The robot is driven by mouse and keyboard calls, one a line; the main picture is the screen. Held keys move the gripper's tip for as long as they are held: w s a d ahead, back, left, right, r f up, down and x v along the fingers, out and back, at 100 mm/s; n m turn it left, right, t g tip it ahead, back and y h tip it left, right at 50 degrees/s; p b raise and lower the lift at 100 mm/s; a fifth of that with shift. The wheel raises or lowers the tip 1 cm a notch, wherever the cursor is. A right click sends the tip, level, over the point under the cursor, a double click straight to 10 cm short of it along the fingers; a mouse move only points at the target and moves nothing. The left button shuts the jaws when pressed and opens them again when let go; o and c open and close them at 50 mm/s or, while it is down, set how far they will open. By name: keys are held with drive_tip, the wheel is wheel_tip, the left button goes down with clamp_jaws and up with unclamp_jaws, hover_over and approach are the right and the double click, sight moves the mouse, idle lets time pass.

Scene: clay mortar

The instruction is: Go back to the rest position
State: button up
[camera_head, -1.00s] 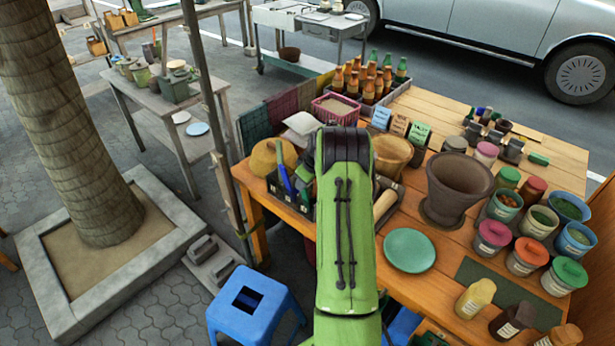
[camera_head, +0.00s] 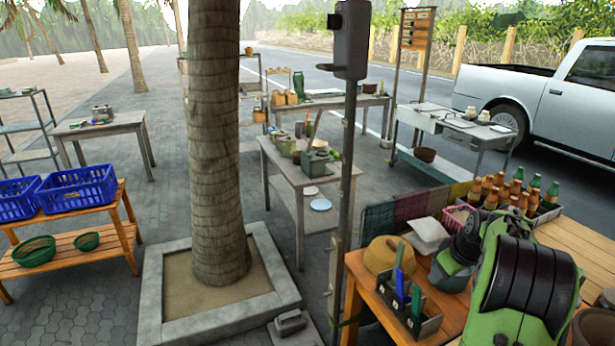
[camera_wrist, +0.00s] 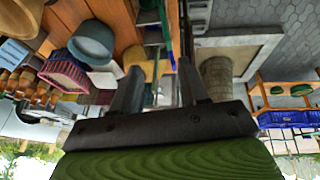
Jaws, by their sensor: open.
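My gripper (camera_wrist: 158,88) shows in the wrist view with its two dark fingers apart and nothing between them. In the head view my green and black arm rises at the lower right, over the wooden table (camera_head: 450,302); the fingers are hidden or too unclear to make out there. The clay mortar (camera_head: 597,328) seems to be only partly in view at the lower right edge, beside my arm. The wrist view is upside down and looks out past the table.
A black tool caddy (camera_head: 428,325), a round tan lid-like thing (camera_head: 385,254) and a bottle crate (camera_head: 545,212) stand near my arm. A metal post (camera_head: 345,180) and a palm trunk (camera_head: 215,150) stand left of the table. Paving is open between the trunk and the blue baskets (camera_head: 80,190).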

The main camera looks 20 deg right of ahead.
drive_tip(key=s+a+r, duration=0.2)
drive_tip(key=a+r, duration=0.3)
drive_tip(key=a, duration=0.5)
drive_tip(key=s+a+r, duration=0.2)
drive_tip(key=a+r, duration=0.4)
drive_tip(key=a, duration=0.4)
drive_tip(key=s+a+f+m+t+y, duration=0.1)
drive_tip(key=s+a, duration=1.3)
drive_tip(key=s, duration=0.4)
drive_tip(key=shift+a+f, duration=0.15)
drive_tip(key=shift+f, duration=0.25)
drive_tip(key=shift+s, duration=0.1)
